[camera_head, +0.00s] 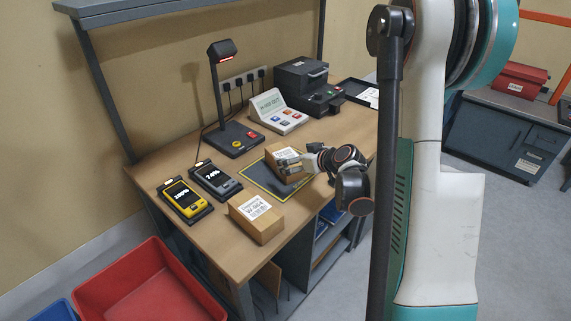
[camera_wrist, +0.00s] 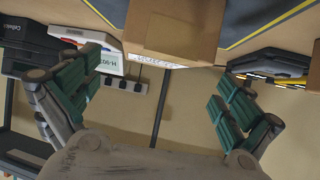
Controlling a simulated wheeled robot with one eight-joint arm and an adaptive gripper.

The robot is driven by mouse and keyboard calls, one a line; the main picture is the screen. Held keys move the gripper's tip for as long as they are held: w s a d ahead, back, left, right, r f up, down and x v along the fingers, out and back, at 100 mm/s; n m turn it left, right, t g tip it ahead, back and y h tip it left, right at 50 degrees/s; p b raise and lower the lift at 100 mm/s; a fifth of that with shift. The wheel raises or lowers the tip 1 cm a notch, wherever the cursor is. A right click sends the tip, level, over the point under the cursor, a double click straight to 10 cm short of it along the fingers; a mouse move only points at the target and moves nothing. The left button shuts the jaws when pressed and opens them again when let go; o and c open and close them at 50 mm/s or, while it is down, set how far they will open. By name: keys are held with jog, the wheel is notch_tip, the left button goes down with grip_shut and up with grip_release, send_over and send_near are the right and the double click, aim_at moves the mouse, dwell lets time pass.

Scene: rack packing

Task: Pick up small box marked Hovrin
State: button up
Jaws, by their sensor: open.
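A small cardboard box (camera_head: 281,158) with a white label stands on the dark, yellow-edged mat (camera_head: 257,180) on the workbench. My gripper (camera_head: 303,164) is at this box's right side in the head view, and its fingers partly cover the box. In the wrist view the box (camera_wrist: 180,28) shows at the top, between and beyond the spread green-padded fingers of my open gripper (camera_wrist: 160,95). A second small box (camera_head: 257,217) stands at the bench's front edge, with a label that seems to read W-904. I cannot read the name Hovrin on either box.
Two handheld devices, one yellow (camera_head: 185,199) and one dark (camera_head: 215,180), stand left of the mat. A lamp-like scanner (camera_head: 234,135), a button panel (camera_head: 277,112) and a black printer (camera_head: 308,88) stand behind. A red bin (camera_head: 150,285) is on the floor.

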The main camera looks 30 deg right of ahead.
aim_at(286, 156)
jog(key=b+x, duration=0.1)
jog(key=x, duration=0.4)
jog(key=shift+d+b, duration=0.2)
jog(key=shift+b, duration=0.15)
jog(key=shift+r, duration=0.15)
jog(key=c, duration=1.4)
